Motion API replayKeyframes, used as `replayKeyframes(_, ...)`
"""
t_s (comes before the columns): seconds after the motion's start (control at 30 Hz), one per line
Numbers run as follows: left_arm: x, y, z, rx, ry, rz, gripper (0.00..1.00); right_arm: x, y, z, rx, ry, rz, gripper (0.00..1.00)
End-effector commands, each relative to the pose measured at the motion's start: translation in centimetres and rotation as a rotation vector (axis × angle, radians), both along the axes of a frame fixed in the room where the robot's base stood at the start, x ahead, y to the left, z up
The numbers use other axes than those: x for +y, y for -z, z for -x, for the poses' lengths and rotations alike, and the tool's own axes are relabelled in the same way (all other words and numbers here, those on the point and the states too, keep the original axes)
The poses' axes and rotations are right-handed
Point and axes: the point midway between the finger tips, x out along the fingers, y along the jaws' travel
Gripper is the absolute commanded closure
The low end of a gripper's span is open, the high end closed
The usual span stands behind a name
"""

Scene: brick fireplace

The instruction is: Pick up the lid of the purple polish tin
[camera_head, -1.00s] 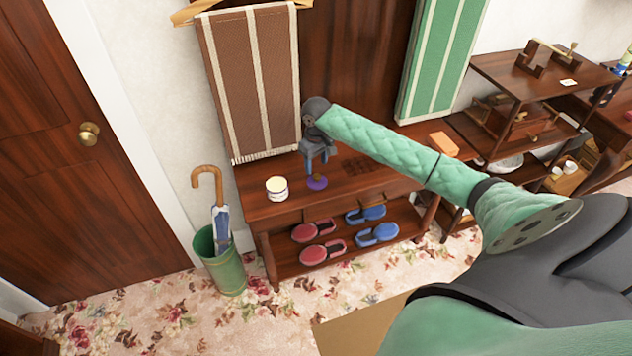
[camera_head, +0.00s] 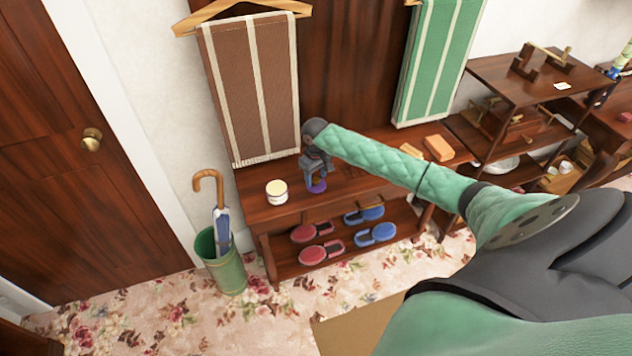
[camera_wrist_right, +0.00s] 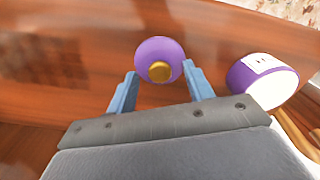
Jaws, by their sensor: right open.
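The round purple lid (camera_head: 317,185) with a gold knob lies on the wooden bench top, partly hidden by my right gripper in the head view. The purple and white tin (camera_head: 277,192) stands to its left, with a pale top. My right gripper (camera_head: 316,177) points down over the lid. In the right wrist view, its blue fingers (camera_wrist_right: 159,70) are open on either side of the lid (camera_wrist_right: 160,52), with the gold knob between them. I cannot tell whether they touch it. The tin (camera_wrist_right: 262,80) is at the right there. My left gripper is not in view.
The bench (camera_head: 262,212) has red slippers (camera_head: 318,252) and blue slippers (camera_head: 372,235) on its lower shelf. Orange blocks (camera_head: 438,148) lie on its right end. A brown striped towel (camera_head: 252,90) hangs behind. A green umbrella stand (camera_head: 224,268) is at the left.

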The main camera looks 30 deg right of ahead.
Motion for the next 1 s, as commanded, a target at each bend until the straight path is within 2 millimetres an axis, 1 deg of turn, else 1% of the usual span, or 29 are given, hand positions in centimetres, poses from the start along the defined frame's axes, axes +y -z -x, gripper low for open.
replayKeyframes(0.13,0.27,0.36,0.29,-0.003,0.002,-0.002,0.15,0.01,0.56,0.03,0.000,0.000,0.000,0.48)
replayKeyframes(0.33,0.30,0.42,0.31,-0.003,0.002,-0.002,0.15,-0.01,0.64,0.03,0.000,0.000,0.000,0.48)
replayKeyframes(0.37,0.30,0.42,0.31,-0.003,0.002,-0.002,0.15,-0.01,0.63,0.03,0.000,0.000,0.000,0.52)
replayKeyframes(0.5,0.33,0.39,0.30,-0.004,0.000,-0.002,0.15,-0.02,0.62,0.03,0.000,0.000,0.000,0.80)
replayKeyframes(0.6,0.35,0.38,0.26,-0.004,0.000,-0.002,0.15,-0.02,0.62,0.03,0.000,0.000,0.000,0.96)
replayKeyframes(0.87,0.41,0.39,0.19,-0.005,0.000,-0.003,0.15,-0.04,0.56,0.01,-0.001,0.000,0.001,0.96)
replayKeyframes(1.0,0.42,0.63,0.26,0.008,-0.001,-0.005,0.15,-0.08,0.11,-0.03,-0.001,0.000,0.001,0.96)
